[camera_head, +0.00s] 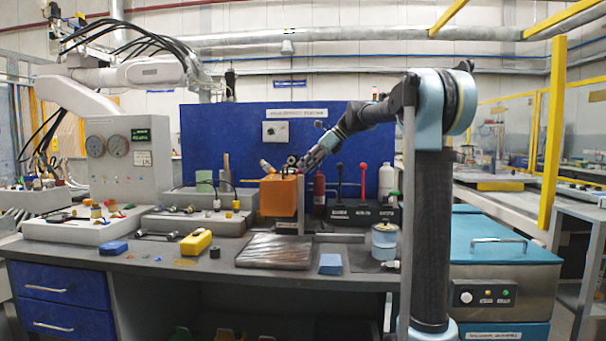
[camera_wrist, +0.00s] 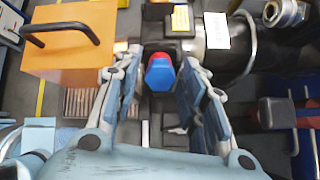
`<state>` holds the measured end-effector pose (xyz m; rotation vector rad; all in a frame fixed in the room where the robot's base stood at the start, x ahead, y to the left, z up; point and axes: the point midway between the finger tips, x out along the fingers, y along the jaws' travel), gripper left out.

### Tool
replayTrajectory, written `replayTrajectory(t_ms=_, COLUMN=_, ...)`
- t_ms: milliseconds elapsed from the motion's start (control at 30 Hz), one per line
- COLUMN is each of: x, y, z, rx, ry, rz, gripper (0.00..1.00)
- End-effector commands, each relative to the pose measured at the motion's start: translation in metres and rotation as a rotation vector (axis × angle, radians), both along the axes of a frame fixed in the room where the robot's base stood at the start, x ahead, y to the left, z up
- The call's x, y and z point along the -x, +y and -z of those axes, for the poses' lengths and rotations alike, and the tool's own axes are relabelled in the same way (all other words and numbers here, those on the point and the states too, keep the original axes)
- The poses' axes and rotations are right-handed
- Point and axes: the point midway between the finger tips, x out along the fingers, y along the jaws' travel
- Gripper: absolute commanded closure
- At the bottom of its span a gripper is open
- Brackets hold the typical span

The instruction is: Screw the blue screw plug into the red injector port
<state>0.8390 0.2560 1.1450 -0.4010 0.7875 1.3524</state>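The blue screw plug (camera_wrist: 160,76) is in the middle of the wrist view, between my gripper's fingers. A red part (camera_wrist: 160,58), which looks like the injector port, shows right at the plug's far end. The plug covers most of it, so I cannot tell whether the thread is engaged. My gripper (camera_wrist: 161,62) has its two fingers apart, with a narrow gap on each side of the plug. In the head view, my gripper (camera_head: 300,165) points down-left beside the orange box; plug and port cannot be made out there.
The orange box (camera_head: 278,198) with a black handle stands close to my gripper's left. A black lever unit (camera_head: 355,214) and a red cylinder (camera_head: 319,190) stand to the right. A blue panel (camera_head: 230,125) rises behind. A yellow case (camera_head: 195,243) lies on the front bench.

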Motion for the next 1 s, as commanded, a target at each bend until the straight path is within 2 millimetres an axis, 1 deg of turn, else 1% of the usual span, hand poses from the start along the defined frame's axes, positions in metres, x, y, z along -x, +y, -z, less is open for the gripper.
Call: replayTrajectory(t_ms=1000, x=0.0001, y=0.0001, z=-0.0001, rx=0.023, ry=-0.7, rz=-0.7, gripper=0.62)
